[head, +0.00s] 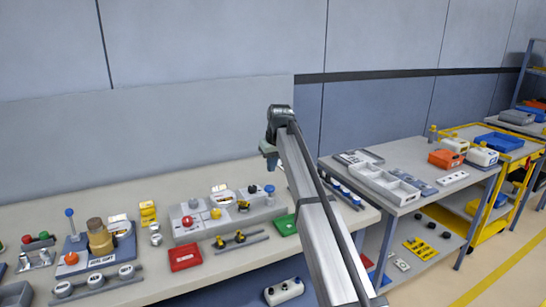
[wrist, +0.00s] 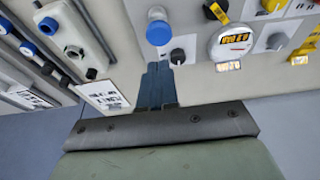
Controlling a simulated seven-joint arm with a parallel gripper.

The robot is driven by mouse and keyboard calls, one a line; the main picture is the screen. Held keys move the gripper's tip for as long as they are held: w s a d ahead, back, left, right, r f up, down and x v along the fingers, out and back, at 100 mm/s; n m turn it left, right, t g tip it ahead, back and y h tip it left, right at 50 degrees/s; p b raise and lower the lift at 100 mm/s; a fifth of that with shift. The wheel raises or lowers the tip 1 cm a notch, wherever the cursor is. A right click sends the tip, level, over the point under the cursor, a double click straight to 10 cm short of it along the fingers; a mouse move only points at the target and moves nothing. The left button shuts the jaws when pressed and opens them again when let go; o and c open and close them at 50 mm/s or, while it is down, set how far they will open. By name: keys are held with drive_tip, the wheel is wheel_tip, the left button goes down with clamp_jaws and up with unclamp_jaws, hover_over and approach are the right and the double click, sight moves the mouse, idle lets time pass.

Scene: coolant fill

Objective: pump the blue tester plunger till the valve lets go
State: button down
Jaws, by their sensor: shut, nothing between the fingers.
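A blue round knob (head: 269,189), which looks like the tester plunger, stands on a grey panel unit (head: 210,224) on the bench. In the wrist view the blue knob (wrist: 159,33) sits on a pale stem, just beyond my fingertips. My gripper (head: 271,161) is above the bench, over the right end of the panel unit. In the wrist view my gripper (wrist: 160,68) is shut and empty, with its fingers together, apart from the knob. A round gauge with lit yellow digits (wrist: 232,42) lies right of the knob. I cannot tell the valve's state.
A black knob (wrist: 178,57) is close beside my fingertips. A green tray (head: 284,225) and a red tray (head: 185,257) lie on the bench. A blue-topped lever (head: 69,213) stands further left. Blue-capped fittings (wrist: 48,25) are at the wrist view's left.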

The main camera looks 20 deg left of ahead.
sight(271, 188)
drive_tip(key=x, duration=0.5)
drive_tip(key=shift+s+d+f, duration=0.2)
drive_tip(key=shift+f, duration=0.75)
drive_tip(key=shift+f, duration=0.1)
drive_tip(key=shift+f, duration=1.35)
wheel_tip(271, 188, up, 5)
drive_tip(key=shift+f, duration=0.1)
drive_tip(key=v, duration=0.9)
drive_tip(key=shift+r, duration=0.25)
drive_tip(key=shift+s+d, duration=0.1)
